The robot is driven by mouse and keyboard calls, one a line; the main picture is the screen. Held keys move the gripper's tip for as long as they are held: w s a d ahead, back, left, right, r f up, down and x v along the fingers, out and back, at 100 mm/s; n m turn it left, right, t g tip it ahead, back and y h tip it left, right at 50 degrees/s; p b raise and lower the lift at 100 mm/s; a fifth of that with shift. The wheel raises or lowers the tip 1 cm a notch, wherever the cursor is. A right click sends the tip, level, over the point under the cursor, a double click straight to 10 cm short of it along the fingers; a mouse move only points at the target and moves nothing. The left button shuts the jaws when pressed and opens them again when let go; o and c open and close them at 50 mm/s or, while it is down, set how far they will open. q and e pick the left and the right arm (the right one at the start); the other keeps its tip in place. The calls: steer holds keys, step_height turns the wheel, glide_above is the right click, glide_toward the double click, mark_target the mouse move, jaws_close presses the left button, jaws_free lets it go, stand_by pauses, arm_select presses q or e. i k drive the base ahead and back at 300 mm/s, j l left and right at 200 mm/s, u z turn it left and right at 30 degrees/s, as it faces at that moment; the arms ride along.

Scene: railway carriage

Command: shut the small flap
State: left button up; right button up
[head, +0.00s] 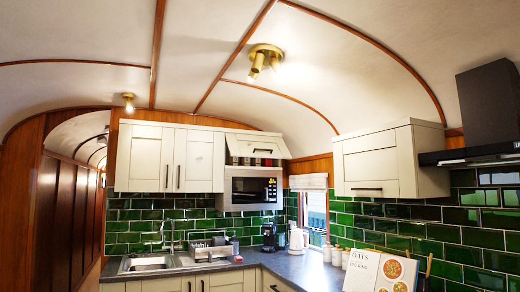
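The small flap (258,146) is a cream cabinet door above the microwave (254,189). It stands open, tilted outward and raised, with its top edge along the top of the cabinet. Dark and reddish items show in the open compartment (250,160) under it. Neither of my grippers is in the head view.
Shut cream cupboards (165,158) hang left of the flap. A larger cream wall cabinet (385,163) hangs at the right, near a dark cooker hood (490,110). Below are the worktop (305,270), sink (150,263), white kettle (297,240) and an open cookbook (380,272).

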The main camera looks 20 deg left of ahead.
mark_target(239, 145)
steer(key=i+j+u, duration=0.45)
steer(key=i, duration=0.2)
steer(key=i+u, duration=0.45)
steer(key=i, duration=1.5)
